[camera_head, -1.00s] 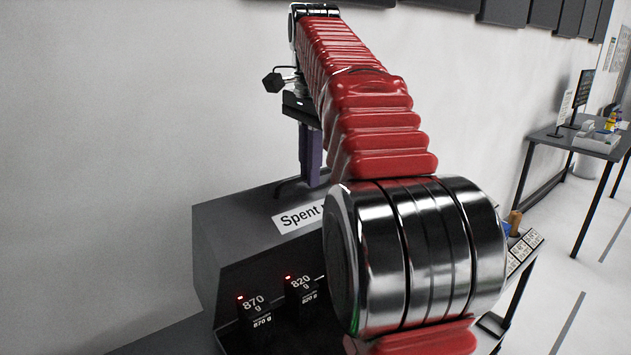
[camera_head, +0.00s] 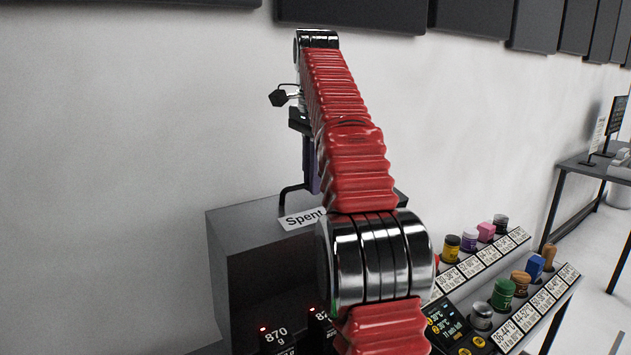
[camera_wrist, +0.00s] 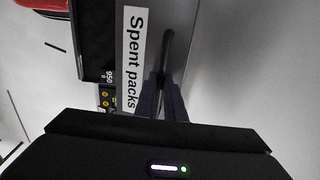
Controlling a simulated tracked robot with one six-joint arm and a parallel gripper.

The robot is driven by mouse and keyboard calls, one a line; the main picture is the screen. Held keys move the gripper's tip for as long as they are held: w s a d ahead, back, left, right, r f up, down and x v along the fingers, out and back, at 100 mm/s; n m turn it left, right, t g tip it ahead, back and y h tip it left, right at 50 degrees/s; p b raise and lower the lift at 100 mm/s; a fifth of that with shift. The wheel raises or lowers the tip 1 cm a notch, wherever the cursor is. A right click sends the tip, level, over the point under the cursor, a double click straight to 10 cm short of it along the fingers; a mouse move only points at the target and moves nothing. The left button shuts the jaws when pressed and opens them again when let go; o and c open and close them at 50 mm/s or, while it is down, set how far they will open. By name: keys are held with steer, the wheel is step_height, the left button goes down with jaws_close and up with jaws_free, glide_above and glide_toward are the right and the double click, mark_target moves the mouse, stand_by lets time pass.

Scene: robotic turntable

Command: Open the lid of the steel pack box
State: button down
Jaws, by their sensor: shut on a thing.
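The grey steel pack box (camera_head: 219,265) stands against the wall in the head view, with a "Spent packs" label (camera_wrist: 133,55) on its upper face. A bent black handle (camera_head: 291,196) rises from the top. My gripper (camera_head: 312,188) points down there, its purple fingers partly hidden by my red arm. In the wrist view my gripper (camera_wrist: 164,82) is shut on the handle (camera_wrist: 168,45), beside the label. The lid shows no clear gap, but my arm covers much of the top.
Black packs with red lights and weight readings, such as 870 g (camera_head: 277,338), sit at the box front. A slanted rack (camera_head: 535,315) with several coloured knobs stands close on the right. A table (camera_head: 590,168) stands farther right. Dark panels (camera_head: 350,12) hang above on the wall.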

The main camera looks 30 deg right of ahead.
steer(key=shift+w+f, duration=0.1)
steer(key=shift+f, duration=0.25)
steer(key=c, duration=2)
jaws_free()
steer(key=shift+w, duration=0.15)
steer(key=shift+c, duration=0.2)
steer(key=shift+o, duration=1)
steer(key=shift+r, duration=0.15)
steer(key=shift+r, duration=0.2)
